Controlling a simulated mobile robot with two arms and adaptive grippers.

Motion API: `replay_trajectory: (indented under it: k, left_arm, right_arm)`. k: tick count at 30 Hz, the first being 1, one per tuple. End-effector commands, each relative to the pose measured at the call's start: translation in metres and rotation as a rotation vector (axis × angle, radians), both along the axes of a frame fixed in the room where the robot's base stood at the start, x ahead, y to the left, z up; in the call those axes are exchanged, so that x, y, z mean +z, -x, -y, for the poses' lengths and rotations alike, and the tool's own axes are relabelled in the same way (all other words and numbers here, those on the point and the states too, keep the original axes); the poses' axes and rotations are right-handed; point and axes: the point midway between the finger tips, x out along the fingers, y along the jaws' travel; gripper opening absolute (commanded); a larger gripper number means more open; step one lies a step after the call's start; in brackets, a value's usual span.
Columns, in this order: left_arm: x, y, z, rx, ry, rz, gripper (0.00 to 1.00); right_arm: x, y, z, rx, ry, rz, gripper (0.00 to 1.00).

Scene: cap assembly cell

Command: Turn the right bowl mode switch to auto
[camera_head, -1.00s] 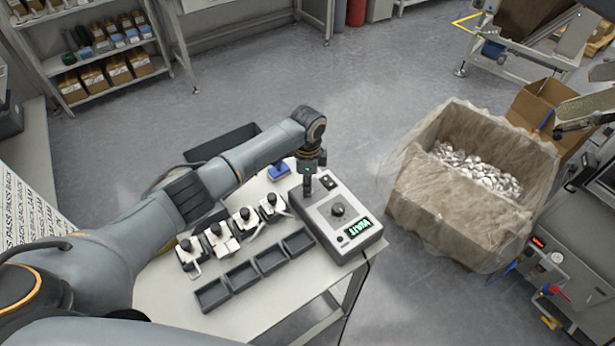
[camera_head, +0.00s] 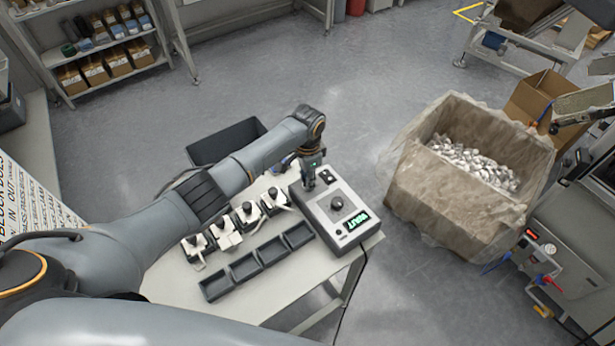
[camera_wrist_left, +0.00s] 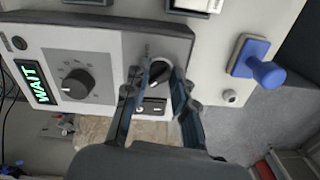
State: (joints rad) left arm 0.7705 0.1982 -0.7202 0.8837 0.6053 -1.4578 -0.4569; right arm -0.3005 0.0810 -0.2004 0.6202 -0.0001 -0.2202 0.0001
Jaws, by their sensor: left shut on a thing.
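The grey control box (camera_head: 325,222) stands on the table's far right corner. It has a black dial (camera_head: 337,203) and a green display (camera_head: 358,222) reading WAIT; the display (camera_wrist_left: 35,82) also shows in the left wrist view. My left gripper (camera_head: 308,187) points down at the box's far left part. In the left wrist view my left gripper (camera_wrist_left: 157,82) has its fingers on either side of a small selector switch (camera_wrist_left: 160,70), shut on it. The switch points at a slant; its label is too small to read. My right gripper is not in view.
Several white fixtures (camera_head: 223,232) and black trays (camera_head: 257,262) stand on the table (camera_head: 275,300). A lined carton of metal parts (camera_head: 440,195) stands to the right across open floor.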

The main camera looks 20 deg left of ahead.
Motion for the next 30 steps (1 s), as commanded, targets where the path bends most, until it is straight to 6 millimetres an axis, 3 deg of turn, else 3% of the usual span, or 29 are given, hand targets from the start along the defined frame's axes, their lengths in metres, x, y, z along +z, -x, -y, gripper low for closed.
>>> replay_trajectory:
  k: [8,9,12,23,30]
  left_arm:
    - [0.001,-0.001,0.000,0.002,0.001,0.002,0.00]
    - [0.001,-0.001,0.000,0.001,0.001,0.002,0.32]
    - [0.001,-0.001,0.000,0.001,0.001,0.002,0.48]
    - [0.005,-0.001,0.000,-0.001,0.001,0.002,0.48]
    - [0.045,-0.001,0.000,-0.001,0.002,0.005,0.48]
  right_arm:
    - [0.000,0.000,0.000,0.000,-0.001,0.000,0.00]
    - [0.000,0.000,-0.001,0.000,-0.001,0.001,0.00]
    - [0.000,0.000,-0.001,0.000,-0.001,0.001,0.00]
    - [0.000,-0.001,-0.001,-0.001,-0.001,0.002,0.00]
    - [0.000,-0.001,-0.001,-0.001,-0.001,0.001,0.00]
